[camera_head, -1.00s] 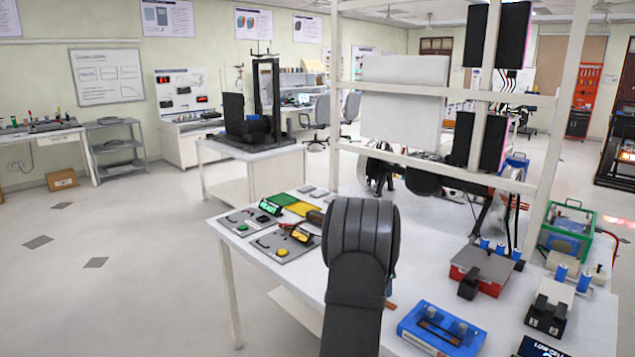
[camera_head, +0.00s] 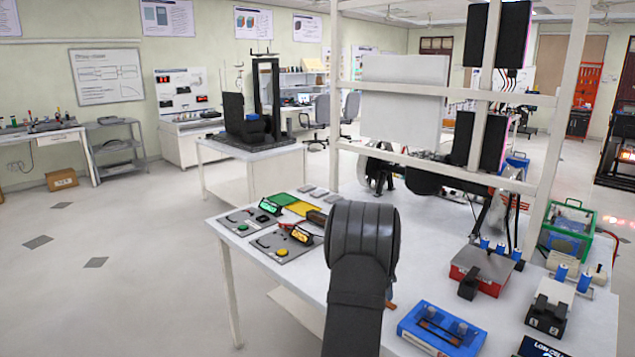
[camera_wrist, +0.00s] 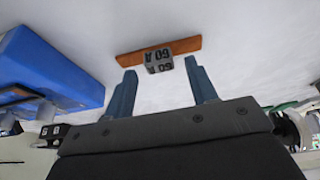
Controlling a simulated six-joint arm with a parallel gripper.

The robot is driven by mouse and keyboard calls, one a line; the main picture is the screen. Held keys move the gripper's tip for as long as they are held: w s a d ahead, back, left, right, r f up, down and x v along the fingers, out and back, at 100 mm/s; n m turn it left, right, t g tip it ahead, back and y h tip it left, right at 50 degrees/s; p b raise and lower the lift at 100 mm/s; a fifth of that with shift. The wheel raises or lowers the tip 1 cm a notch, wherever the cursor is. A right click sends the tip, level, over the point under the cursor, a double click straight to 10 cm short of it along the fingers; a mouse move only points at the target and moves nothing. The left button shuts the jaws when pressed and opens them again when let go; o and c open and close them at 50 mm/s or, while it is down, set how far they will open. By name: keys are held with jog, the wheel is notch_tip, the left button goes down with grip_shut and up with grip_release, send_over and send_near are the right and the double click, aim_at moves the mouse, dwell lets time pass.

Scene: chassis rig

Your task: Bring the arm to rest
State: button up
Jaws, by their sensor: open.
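My arm (camera_head: 362,255) stands in the middle of the head view, over the white table, and hides its own gripper there. In the wrist view my gripper (camera_wrist: 164,88) is open, with two blue-grey fingers apart and nothing held between them. A small grey block with dark markings (camera_wrist: 158,62) and an orange-brown strip (camera_wrist: 185,45) lie beyond the fingertips. I cannot tell how far they are from the fingers. A bit of orange-brown also shows beside my arm in the head view (camera_head: 391,305).
A blue box (camera_head: 441,330) stands right of my arm; a large blue body fills the left of the wrist view (camera_wrist: 50,65). A red-and-grey unit (camera_head: 482,272) and panels with switches (camera_head: 285,243) stand on the table. A white frame (camera_head: 420,168) rises behind my arm.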

jog(key=shift+x, duration=1)
jog(key=r, duration=0.5)
jog(key=shift+s+d, duration=0.25)
jog(key=shift+s, duration=0.05)
jog(key=s+d+r, duration=0.3)
jog(key=s+d, duration=0.3)
jog(key=s, duration=0.3)
jog(key=s+d+r, duration=0.4)
jog(key=s+d, duration=0.2)
jog(key=s, duration=0.3)
jog(key=s+d+r, duration=0.3)
jog(key=s+d, duration=0.2)
jog(key=s, duration=0.4)
jog(key=w+a+f, duration=0.1)
jog(key=w+f, duration=0.1)
jog(key=w, duration=0.1)
jog(key=w+a+f, duration=0.2)
jog(key=w, duration=0.1)
jog(key=w+a+f, duration=0.2)
jog(key=w+f, duration=0.1)
jog(key=w, duration=0.1)
jog(key=shift+a+f, duration=0.1)
jog(key=shift+f, duration=0.05)
jog(key=shift+w+f, duration=0.1)
jog(key=shift+f, duration=0.3)
